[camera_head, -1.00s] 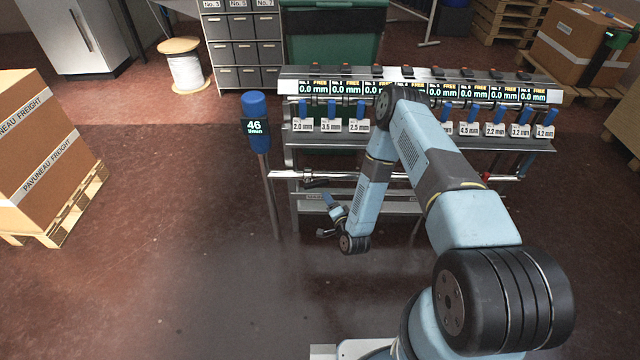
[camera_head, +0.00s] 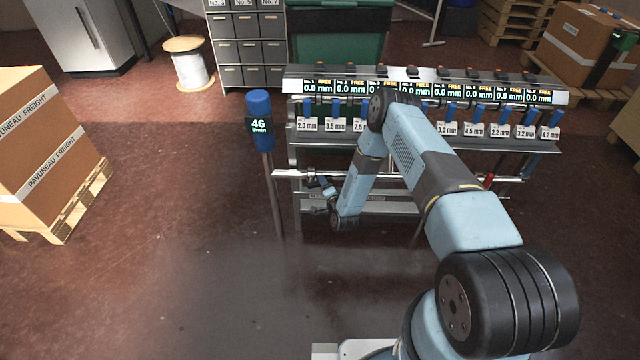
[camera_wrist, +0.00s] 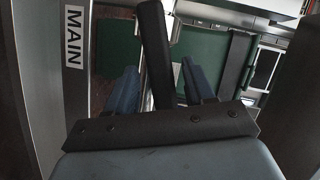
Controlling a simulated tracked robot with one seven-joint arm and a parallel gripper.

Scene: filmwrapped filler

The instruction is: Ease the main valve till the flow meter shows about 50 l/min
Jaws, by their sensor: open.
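The flow meter (camera_head: 259,122) is a blue unit on a post, left of the rack, and its display reads 46 l/min. A silver pipe (camera_head: 290,174) runs along the rack's front below the shelf. My gripper (camera_head: 325,186) is at this pipe's left part in the head view. In the wrist view my gripper (camera_wrist: 160,85) is open, with a blue finger on each side of a black lever handle (camera_wrist: 155,45). A MAIN label (camera_wrist: 74,37) is left of the handle. I cannot tell whether the fingers touch it. The valve body is hidden.
The rack (camera_head: 300,145) carries several small displays reading 0.0 mm and blue-handled gauges. Boxes on a pallet (camera_head: 75,210) stand at the left. A white spool (camera_head: 188,68) and grey drawers (camera_head: 250,50) are behind. The floor (camera_head: 190,270) in front is clear.

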